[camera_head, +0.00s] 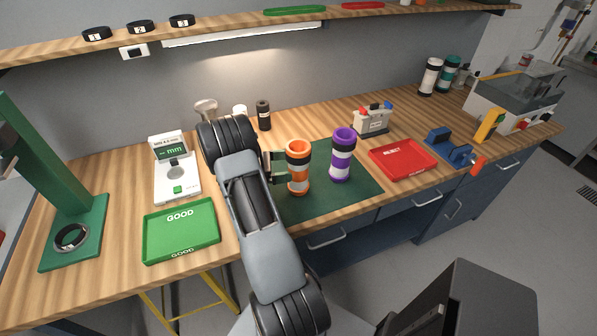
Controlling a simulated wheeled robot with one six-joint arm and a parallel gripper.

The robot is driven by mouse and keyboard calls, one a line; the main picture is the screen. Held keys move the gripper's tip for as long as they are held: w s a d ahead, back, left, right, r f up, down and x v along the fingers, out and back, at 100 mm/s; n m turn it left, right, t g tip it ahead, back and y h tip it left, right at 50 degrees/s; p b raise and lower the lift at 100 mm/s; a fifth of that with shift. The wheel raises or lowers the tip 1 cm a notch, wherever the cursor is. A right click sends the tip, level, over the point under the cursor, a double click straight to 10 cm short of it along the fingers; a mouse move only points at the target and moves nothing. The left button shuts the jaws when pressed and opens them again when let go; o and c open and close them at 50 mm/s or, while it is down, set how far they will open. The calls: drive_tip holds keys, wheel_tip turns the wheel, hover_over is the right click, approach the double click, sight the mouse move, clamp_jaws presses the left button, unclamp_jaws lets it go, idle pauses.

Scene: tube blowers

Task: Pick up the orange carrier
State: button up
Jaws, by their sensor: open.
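The orange carrier (298,173) is a cylinder with orange ends and pale bands. It stands upright on the dark green mat (354,194). My gripper (282,167) is just left of it at about its upper height. The gripper is open, and its far finger seems close to the carrier. My arm hides part of the gripper and the mat's left side. I cannot tell whether the fingers touch the carrier or reach around it.
A purple carrier (342,160) stands close on the right. A red REJECT tray (403,160) is farther right, with a blue holder (446,150) beyond. A green GOOD tray (180,232) and white gauge (176,180) are left. A shelf (225,30) runs above.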

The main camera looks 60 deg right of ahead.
sight(300, 164)
drive_tip(key=shift+s+d+r+p, duration=0.2)
drive_tip(key=shift+s+d+p, duration=0.15)
drive_tip(key=shift+s, duration=0.15)
drive_tip(key=p+x, duration=0.1)
drive_tip(key=x, duration=0.2)
drive_tip(key=shift+s, duration=0.2)
drive_tip(key=shift+s+d+p, duration=0.3)
drive_tip(key=shift+s, duration=0.05)
drive_tip(key=shift+f, duration=0.1)
drive_tip(key=shift+c, duration=0.2)
drive_tip(key=c, duration=1.1)
